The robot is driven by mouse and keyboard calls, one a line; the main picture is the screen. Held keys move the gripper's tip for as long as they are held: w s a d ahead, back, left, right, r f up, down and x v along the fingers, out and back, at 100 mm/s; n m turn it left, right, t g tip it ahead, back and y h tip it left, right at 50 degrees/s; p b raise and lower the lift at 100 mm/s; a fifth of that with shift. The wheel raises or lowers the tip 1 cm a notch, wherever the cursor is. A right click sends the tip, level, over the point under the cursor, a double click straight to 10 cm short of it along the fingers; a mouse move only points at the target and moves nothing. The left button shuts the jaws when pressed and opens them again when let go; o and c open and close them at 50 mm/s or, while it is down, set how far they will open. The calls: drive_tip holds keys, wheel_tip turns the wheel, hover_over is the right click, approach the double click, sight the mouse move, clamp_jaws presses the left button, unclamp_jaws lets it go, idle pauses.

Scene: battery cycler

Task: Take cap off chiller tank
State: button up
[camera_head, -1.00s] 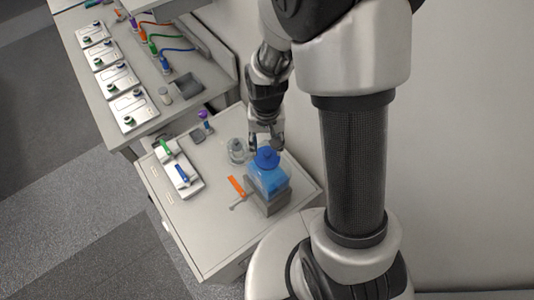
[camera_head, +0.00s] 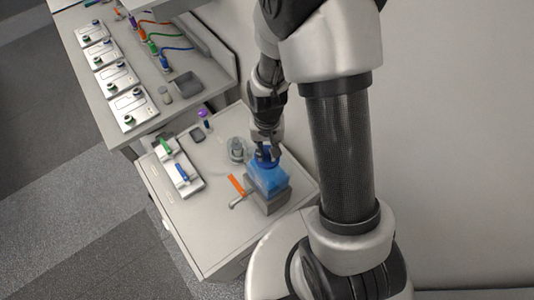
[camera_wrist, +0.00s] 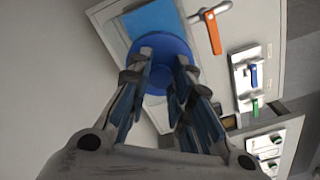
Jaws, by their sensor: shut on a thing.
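The chiller tank (camera_head: 268,180) is a translucent blue box on a grey base on the white cabinet top. Its blue round cap (camera_head: 262,161) is partly hidden by my gripper (camera_head: 265,150). In the wrist view the blue cap (camera_wrist: 160,50) lies between the fingers of my gripper (camera_wrist: 162,70), which are shut on it. The light blue tank (camera_wrist: 152,20) shows just behind the cap. I cannot tell whether the cap still touches the tank's neck.
An orange-handled valve (camera_head: 237,185) sits beside the tank, and it also shows in the wrist view (camera_wrist: 212,32). A clear jar (camera_head: 237,150) stands close to the left of my gripper. A white tray (camera_head: 180,172) holds green and blue handles. The cabinet's front is clear.

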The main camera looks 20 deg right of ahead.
sight(267, 152)
drive_tip(key=shift+c, duration=0.9)
drive_tip(key=shift+w+r, duration=0.1)
drive_tip(key=shift+r, duration=0.5)
wheel_tip(267, 152, up, 23)
drive_tip(key=p, duration=0.3)
drive_tip(key=shift+p, duration=0.35)
